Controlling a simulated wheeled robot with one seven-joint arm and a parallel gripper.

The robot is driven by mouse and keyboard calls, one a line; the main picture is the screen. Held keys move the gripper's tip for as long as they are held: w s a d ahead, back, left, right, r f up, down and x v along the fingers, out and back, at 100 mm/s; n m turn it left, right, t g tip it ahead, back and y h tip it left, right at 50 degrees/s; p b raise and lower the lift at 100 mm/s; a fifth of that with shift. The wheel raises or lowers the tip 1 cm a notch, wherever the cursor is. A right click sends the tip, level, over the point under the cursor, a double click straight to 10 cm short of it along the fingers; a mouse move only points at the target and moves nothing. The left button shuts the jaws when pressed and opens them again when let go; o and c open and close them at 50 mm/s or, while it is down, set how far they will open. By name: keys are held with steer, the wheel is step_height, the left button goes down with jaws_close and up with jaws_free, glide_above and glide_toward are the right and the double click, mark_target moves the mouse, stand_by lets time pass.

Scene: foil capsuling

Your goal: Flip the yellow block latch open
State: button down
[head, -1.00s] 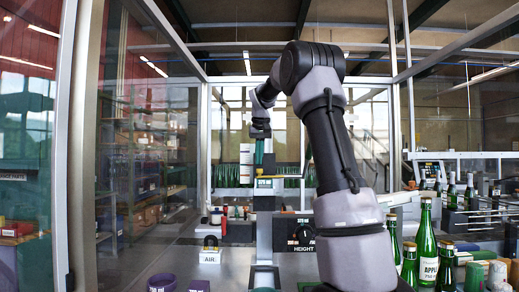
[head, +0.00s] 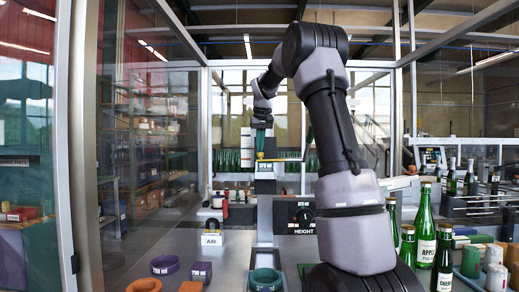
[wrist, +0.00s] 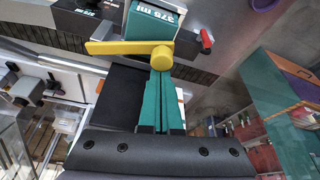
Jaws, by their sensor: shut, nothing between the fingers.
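The yellow latch (wrist: 125,47) is a flat bar with a round knob at its right end in the wrist view. It lies across the front of a teal block (wrist: 150,22) labelled 375 ml. My gripper (wrist: 161,75) has teal fingers that are shut together and empty. Their tips are at the lower edge of the yellow knob, and I cannot tell whether they touch it. In the head view my gripper (head: 260,142) is over the block, with the thin yellow latch (head: 284,160) reaching out to the right.
A red-tipped lever (wrist: 206,40) sits right of the block. In the head view, a HEIGHT unit (head: 302,217) and an AIR unit (head: 212,237) flank the column. Green bottles (head: 424,230) stand at right.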

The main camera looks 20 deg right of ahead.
steer(key=shift+s, duration=0.15)
steer(key=shift+s+n+y, duration=0.5)
steer(key=shift+s+n, duration=0.6)
steer(key=shift+n, duration=0.4)
steer(key=s+n+y, duration=0.1)
steer(key=s+n, duration=0.1)
steer(key=shift+d+n, duration=0.15)
steer(key=shift+n, duration=0.25)
steer(key=s+d+n+g+y, duration=0.2)
steer(key=s+d+n, duration=0.2)
steer(key=n, duration=0.4)
steer(key=shift+s+n, duration=0.4)
steer(key=shift+s, duration=0.25)
steer(key=shift+s+a, duration=0.15)
steer(key=shift+s, duration=0.6)
